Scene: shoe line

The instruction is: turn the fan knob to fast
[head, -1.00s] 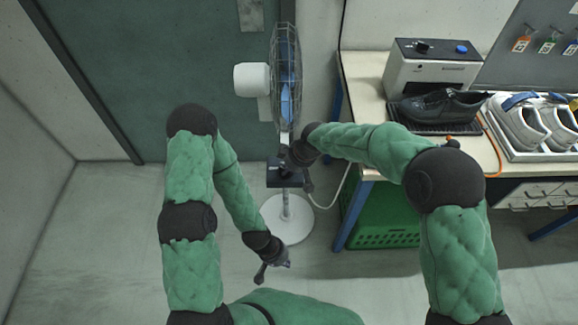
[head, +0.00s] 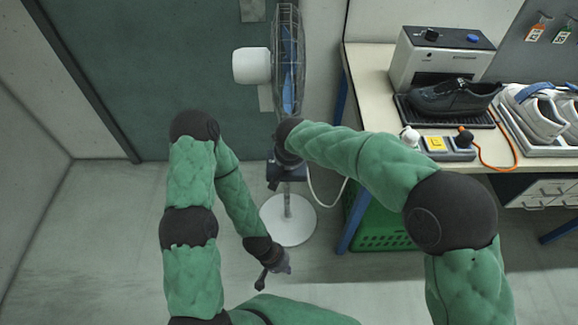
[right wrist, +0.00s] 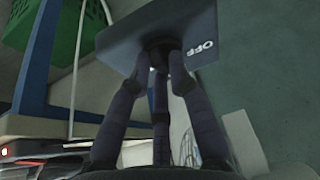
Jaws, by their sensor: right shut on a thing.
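The standing fan (head: 290,60) is in front of the dark green door in the head view, with a dark control box (head: 280,172) on its pole. In the right wrist view the control box (right wrist: 190,28) shows a white "OFF" mark, upside down. My right gripper (right wrist: 160,62) is shut on the small dark fan knob (right wrist: 158,46), its fingers around it. The fingertips mostly hide the knob, so its setting cannot be read. In the head view my right forearm partly covers this spot. My left gripper (head: 273,274) is open and empty, low over the floor.
A workbench (head: 375,80) at the right holds a grey machine (head: 440,60), a black shoe (head: 455,97), pale shoes (head: 535,110) and a small switch box (head: 447,147). A green crate (head: 385,235) stands below. The floor at the left is clear.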

